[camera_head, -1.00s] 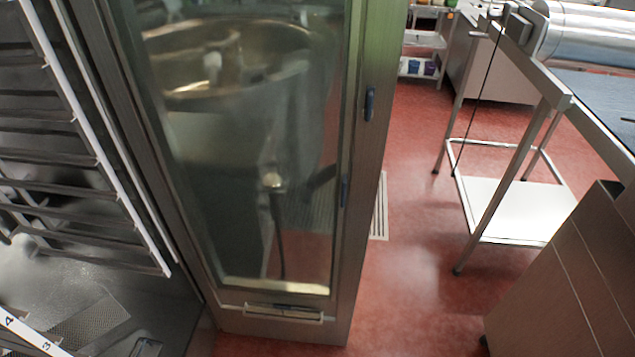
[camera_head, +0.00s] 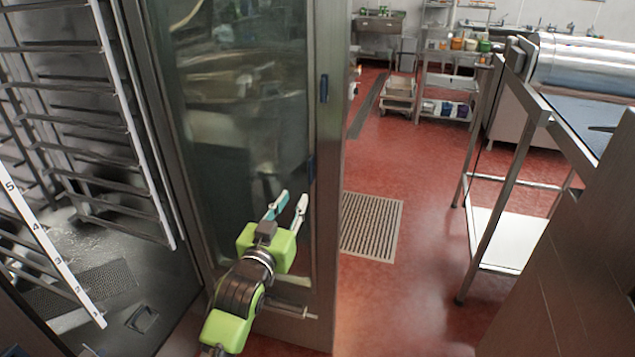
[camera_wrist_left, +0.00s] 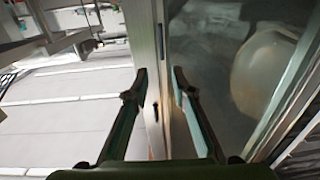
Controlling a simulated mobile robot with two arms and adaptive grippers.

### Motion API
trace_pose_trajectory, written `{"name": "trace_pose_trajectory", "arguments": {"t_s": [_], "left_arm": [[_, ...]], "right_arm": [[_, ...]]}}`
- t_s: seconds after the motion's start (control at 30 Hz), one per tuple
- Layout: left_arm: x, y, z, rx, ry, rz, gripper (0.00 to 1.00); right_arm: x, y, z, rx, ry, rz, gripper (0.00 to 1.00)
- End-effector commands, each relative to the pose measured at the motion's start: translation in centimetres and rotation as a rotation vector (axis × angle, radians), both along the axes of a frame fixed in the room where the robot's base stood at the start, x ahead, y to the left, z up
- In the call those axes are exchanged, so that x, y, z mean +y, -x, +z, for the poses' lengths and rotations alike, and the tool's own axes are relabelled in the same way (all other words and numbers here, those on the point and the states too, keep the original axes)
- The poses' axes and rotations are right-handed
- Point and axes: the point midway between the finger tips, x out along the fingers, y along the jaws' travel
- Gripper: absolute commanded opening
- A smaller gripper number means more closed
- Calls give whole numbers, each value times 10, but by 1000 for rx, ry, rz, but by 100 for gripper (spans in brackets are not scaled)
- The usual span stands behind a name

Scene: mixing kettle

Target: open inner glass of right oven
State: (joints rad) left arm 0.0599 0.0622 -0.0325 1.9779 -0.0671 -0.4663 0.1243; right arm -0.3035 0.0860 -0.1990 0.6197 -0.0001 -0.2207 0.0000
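The right oven's door stands open, with its inner glass (camera_head: 235,120) facing me in a steel frame (camera_head: 328,200). My left gripper (camera_head: 292,200) is in front of the lower right part of the glass, a little below the lower clip. Its fingers are apart and nothing is held. In the left wrist view the fingers (camera_wrist_left: 160,78) point at the door frame beside the glass (camera_wrist_left: 225,60). Contact cannot be told. My right gripper is out of view.
The oven's interior with rack rails (camera_head: 85,115) lies open at the left. A floor grate (camera_head: 370,225) and clear red floor lie right of the door. A steel table (camera_head: 530,115) with a lower shelf stands at the right, and a shelving unit (camera_head: 447,85) is behind.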

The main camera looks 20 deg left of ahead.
Motion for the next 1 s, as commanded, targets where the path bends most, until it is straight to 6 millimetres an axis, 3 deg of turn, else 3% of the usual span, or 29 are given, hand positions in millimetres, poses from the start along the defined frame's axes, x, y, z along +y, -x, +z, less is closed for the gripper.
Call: {"name": "trace_pose_trajectory", "arguments": {"t_s": [0.3,0.6,0.8,1.0], "left_arm": [[0,-54,3,0,0,-1,24],[-1,-108,2,1,1,-1,24],[-1,-128,0,1,0,-2,24],[-1,-134,-1,2,0,-1,24]], "right_arm": [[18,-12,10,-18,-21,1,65],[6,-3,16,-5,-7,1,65],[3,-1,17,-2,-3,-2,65],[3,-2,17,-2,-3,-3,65]]}}
